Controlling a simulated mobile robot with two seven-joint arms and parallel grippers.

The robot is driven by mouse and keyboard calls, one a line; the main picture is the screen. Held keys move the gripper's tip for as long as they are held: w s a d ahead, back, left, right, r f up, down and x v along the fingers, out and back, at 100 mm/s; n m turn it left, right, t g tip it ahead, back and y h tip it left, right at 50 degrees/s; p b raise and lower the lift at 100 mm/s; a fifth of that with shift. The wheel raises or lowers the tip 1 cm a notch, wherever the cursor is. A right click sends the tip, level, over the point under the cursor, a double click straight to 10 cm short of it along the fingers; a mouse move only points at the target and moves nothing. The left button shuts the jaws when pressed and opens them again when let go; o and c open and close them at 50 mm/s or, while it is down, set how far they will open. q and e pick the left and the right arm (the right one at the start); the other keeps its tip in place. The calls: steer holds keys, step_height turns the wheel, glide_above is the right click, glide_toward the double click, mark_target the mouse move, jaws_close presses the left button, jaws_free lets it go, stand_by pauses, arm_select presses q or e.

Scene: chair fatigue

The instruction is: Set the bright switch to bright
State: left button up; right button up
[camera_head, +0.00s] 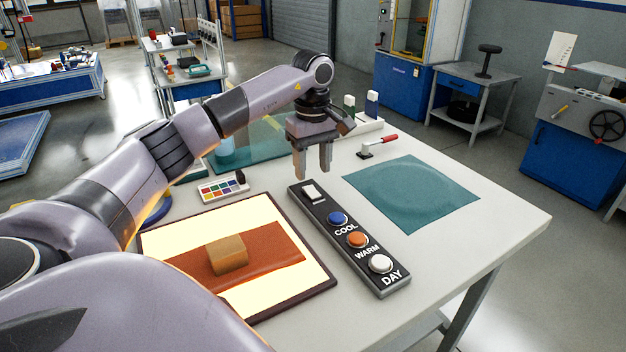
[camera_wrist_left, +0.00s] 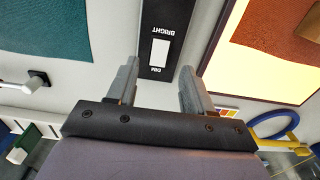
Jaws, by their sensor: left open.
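The bright switch is a white rocker (camera_head: 313,192) at the far end of a dark control panel (camera_head: 376,270). In the left wrist view the rocker (camera_wrist_left: 160,53) sits between the printed words BRIGHT and DIM. I cannot tell which side is pressed down. My left gripper (camera_head: 312,174) is open and empty, fingers pointing down, above and just beyond the switch end of the panel. In the left wrist view the fingers (camera_wrist_left: 158,70) straddle the panel's DIM end. My right gripper is not in view.
Blue COOL (camera_head: 338,218), orange WARM (camera_head: 356,239) and white DAY (camera_head: 381,263) buttons line the panel. A lit light board (camera_head: 180,239) with brown cloth (camera_head: 281,252) and a block (camera_head: 227,254) lies left. A teal mat (camera_head: 412,194) lies right.

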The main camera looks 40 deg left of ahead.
mark_target(313, 192)
arm_select(q)
steer(key=shift+f, duration=2.4)
jaws_close()
steer(key=shift+d+y+p, duration=0.15)
steer(key=shift+y+p, duration=0.2)
steer(key=shift+y, duration=0.35)
jaws_free()
steer(key=r, duration=0.4)
steer(key=d+r, duration=0.1)
steer(key=r, duration=0.2)
steer(key=shift+s+r, duration=0.1)
steer(key=shift+s, duration=0.1)
